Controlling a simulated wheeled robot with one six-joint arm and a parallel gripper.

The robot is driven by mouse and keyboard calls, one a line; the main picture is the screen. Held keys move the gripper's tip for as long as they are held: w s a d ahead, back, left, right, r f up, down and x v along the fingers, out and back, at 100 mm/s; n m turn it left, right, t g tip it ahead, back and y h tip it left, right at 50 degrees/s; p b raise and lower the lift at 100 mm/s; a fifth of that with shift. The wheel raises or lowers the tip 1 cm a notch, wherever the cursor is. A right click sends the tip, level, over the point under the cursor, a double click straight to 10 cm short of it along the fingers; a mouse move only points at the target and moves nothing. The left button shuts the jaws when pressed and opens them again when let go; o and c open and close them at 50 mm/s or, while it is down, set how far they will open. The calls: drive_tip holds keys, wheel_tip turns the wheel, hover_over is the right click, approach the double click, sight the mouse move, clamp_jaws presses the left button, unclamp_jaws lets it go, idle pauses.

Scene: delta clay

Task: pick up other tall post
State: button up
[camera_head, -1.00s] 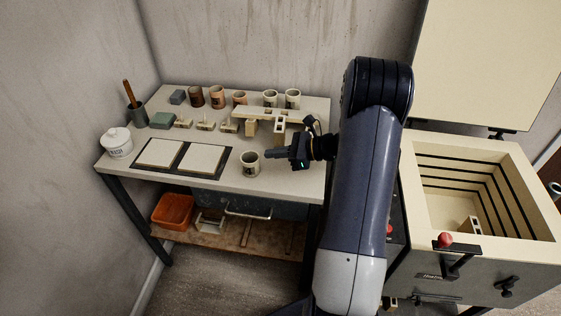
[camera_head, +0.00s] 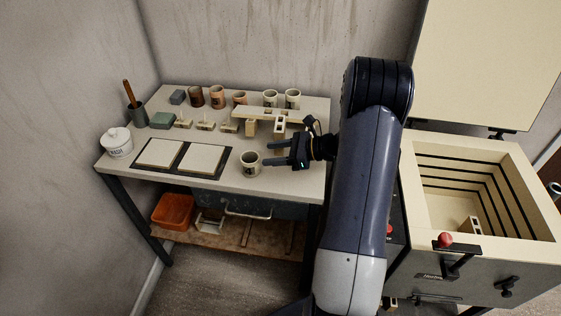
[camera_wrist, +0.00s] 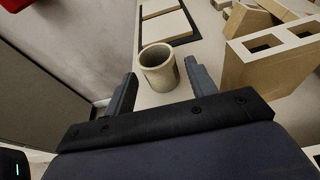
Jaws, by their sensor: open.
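A cream kiln post with square holes (camera_head: 280,127) stands on the table, behind my gripper. In the wrist view this post (camera_wrist: 272,62) is large at the right, outside the jaws. A similar post (camera_head: 470,226) is inside the kiln at the right. My gripper (camera_head: 267,153) is open and empty, level over the table, its fingers pointing left. In the wrist view a cream cup (camera_wrist: 159,70) shows between and beyond the fingers. Whether the fingers reach around it is unclear.
The cup (camera_head: 250,164) stands near the table's front edge. A long cream board (camera_head: 262,112) lies on supports behind. Two pale slabs (camera_head: 202,158) lie to the left, and several cups line the back. The open kiln (camera_head: 520,165) stands right of the table.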

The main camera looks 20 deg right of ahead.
drive_tip(key=o, duration=1)
drive_tip(key=shift+d, duration=0.1)
